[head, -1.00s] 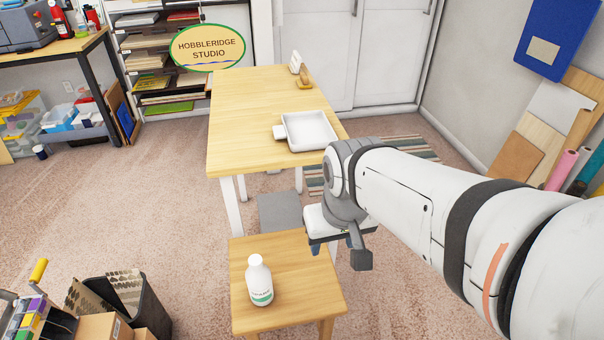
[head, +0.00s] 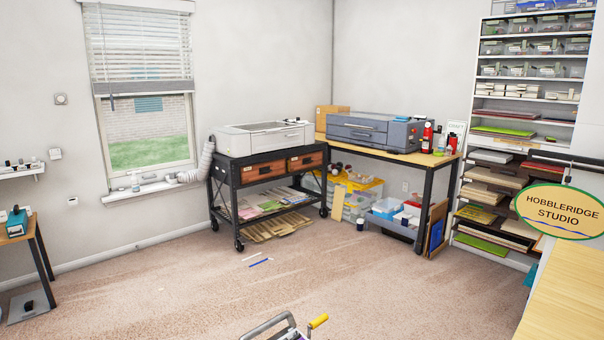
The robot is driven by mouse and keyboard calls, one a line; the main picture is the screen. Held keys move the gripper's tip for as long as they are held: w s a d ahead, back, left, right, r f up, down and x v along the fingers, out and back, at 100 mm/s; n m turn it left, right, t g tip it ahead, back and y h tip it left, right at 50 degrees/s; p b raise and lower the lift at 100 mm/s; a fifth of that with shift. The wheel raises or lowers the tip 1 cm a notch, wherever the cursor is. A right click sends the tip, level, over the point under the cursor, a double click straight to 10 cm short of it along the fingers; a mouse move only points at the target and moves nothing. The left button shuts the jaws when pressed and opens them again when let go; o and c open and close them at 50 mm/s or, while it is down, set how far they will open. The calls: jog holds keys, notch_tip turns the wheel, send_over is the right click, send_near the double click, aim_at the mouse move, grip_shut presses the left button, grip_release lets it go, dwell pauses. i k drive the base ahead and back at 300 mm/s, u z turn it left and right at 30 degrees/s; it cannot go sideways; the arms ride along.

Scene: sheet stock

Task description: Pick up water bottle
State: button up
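The white bottle with a green-marked label on the small wooden stool, seen a second ago, is out of view now. My gripper and arm are also out of view. I cannot tell whether any of these is a water bottle.
A black wheeled cart (head: 233,200) carries a white machine (head: 262,136). A grey printer (head: 372,131) sits on the corner workbench. A shelf unit (head: 480,68) and a wooden table (head: 567,300) are at right. A cart handle (head: 275,322) shows at the bottom. The carpet (head: 190,285) is mostly clear.

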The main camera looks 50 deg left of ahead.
aim_at(135, 181)
jog(key=u, duration=3.4)
jog(key=i, duration=2.55)
jog(key=z, duration=0.7)
